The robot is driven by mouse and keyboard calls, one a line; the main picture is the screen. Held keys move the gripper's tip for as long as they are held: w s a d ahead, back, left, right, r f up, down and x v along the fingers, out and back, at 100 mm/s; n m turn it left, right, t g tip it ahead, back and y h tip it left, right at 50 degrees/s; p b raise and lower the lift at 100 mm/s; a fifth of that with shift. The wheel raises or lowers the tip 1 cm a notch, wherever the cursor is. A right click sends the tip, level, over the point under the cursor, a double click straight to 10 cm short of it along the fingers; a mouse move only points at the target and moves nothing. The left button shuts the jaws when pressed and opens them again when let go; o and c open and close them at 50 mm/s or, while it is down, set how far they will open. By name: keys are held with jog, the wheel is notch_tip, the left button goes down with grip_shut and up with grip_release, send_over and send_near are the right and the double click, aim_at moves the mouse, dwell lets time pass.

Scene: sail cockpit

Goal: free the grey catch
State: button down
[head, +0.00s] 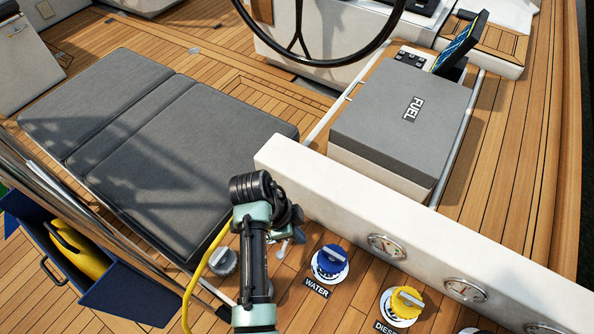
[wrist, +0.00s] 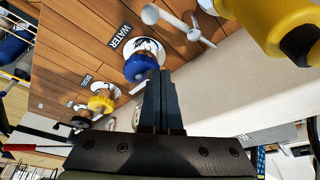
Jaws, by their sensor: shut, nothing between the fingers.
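My gripper (wrist: 160,78) is shut and empty in the wrist view, its fingers together in front of the white side wall. In the head view the wrist hides most of it. A pale grey three-armed handle (wrist: 180,22) stands on the deck beyond the fingertips, beside the WATER cap, apart from the gripper. It shows partly hidden behind my wrist in the head view. A grey round cap (head: 222,262) with a raised grip sits on the deck left of my arm. I cannot tell for certain which grey part is the catch.
The blue WATER cap (head: 331,262) and yellow DIESEL cap (head: 403,304) stand along the white wall (head: 440,255), which carries round fittings (head: 386,246). Behind it is the grey-lidded FUEL box (head: 400,115). Grey cushions (head: 150,140) lie left. A yellow object (wrist: 275,25) looms close in the wrist view.

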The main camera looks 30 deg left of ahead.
jog(key=v, duration=0.6)
jog(key=shift+s, duration=0.1)
jog(key=shift+f, duration=0.1)
